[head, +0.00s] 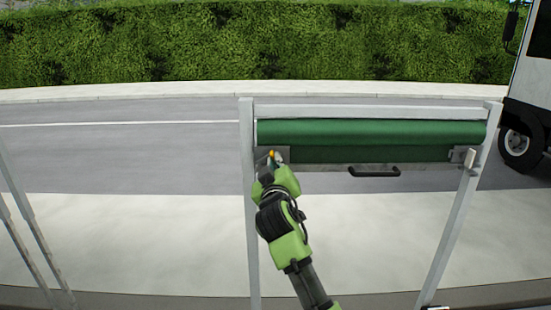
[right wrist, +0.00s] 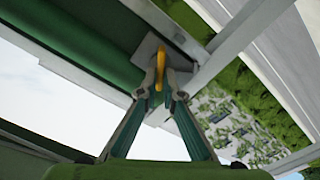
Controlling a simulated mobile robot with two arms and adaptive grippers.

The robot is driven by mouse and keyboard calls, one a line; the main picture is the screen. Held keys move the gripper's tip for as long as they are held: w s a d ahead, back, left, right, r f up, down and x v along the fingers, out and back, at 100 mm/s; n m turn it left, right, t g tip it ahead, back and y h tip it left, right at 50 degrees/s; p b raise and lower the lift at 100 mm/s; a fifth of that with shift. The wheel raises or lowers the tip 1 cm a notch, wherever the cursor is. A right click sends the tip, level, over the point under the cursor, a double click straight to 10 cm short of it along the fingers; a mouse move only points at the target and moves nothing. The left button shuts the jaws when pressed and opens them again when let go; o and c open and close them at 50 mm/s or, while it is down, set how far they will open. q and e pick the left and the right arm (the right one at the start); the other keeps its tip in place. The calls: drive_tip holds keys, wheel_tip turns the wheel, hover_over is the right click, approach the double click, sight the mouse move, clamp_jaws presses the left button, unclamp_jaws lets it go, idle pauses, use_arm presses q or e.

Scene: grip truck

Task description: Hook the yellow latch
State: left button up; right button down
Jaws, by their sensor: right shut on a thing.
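The yellow latch (right wrist: 160,64) is a small curved piece by a grey metal plate at the frame's corner in the right wrist view. In the head view only a bit of the latch (head: 271,154) shows, at the left end of the green roller cover. My right gripper (head: 274,159) reaches up to it, and its fingertips (right wrist: 164,92) are shut on the latch's near end. The gripper and arm hide much of the left plate in the head view. I cannot tell whether the latch is hooked on anything. My left gripper is out of view.
The green rolled cover (head: 370,132) hangs in a grey metal frame (head: 247,215), with a black handle (head: 374,171) on its lower bar. A plate with a pale tab (head: 470,158) is at the right end. A truck (head: 530,95) stands at far right. A hedge and road lie behind.

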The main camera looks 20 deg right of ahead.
drive_tip(key=n+p, duration=0.3)
drive_tip(key=n, duration=0.8)
drive_tip(key=shift+w+d, duration=0.1)
drive_tip(key=shift+r+n, duration=0.15)
drive_tip(key=shift+n, duration=0.15)
idle(0.3)
drive_tip(key=c, duration=2.2)
unclamp_jaws()
drive_tip(key=v, duration=1.1)
drive_tip(key=shift+f, duration=0.4)
drive_tip(key=shift+f, duration=0.15)
